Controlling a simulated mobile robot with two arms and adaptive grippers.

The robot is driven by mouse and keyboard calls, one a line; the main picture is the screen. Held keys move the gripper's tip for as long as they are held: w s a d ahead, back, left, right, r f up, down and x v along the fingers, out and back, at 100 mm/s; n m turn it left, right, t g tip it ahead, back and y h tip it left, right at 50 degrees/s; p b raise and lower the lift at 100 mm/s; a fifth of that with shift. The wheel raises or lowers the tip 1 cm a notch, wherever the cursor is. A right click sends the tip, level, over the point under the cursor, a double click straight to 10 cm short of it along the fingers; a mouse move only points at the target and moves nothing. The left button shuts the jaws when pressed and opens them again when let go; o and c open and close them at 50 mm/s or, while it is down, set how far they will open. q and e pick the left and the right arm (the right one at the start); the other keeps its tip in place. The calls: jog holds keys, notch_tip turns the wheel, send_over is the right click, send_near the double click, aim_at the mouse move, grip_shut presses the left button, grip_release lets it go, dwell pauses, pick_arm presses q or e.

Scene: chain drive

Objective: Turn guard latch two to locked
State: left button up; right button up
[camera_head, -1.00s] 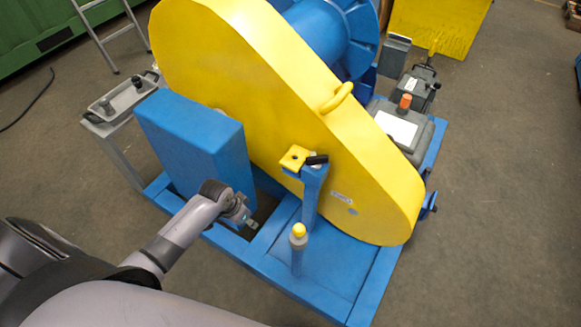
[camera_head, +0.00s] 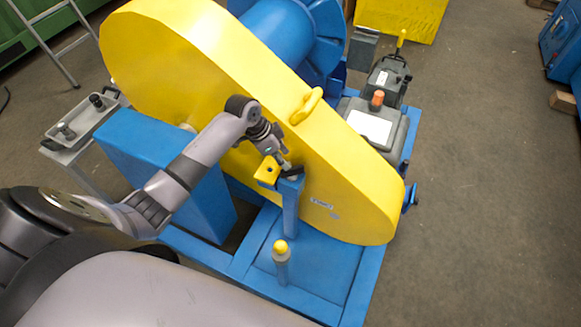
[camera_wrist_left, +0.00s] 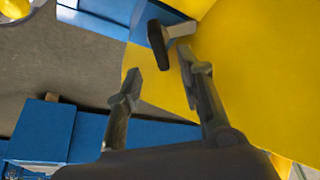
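A guard latch with a short black handle (camera_head: 292,171) sits on top of a blue post (camera_head: 290,207) at the front face of the yellow chain guard (camera_head: 235,80). A yellow tab (camera_head: 267,171) is beside it. My left gripper (camera_head: 285,163) is directly above the latch and partly covers it. In the left wrist view the black handle (camera_wrist_left: 157,46) lies just beyond the tips of my open left gripper (camera_wrist_left: 162,75), roughly in line with the gap. No contact shows. I cannot tell whether this is latch two. My right gripper is out of view.
A short post with a yellow knob (camera_head: 281,247) stands in front on the blue base frame (camera_head: 323,262). A blue box (camera_head: 135,145) is under my left forearm. The guard has a raised yellow handle (camera_head: 306,105). Bare floor (camera_head: 480,220) lies to the right.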

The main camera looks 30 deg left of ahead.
aim_at(291, 169)
pick_arm(q)
jog(key=x, duration=0.7)
jog(key=shift+c, duration=0.5)
grip_shut()
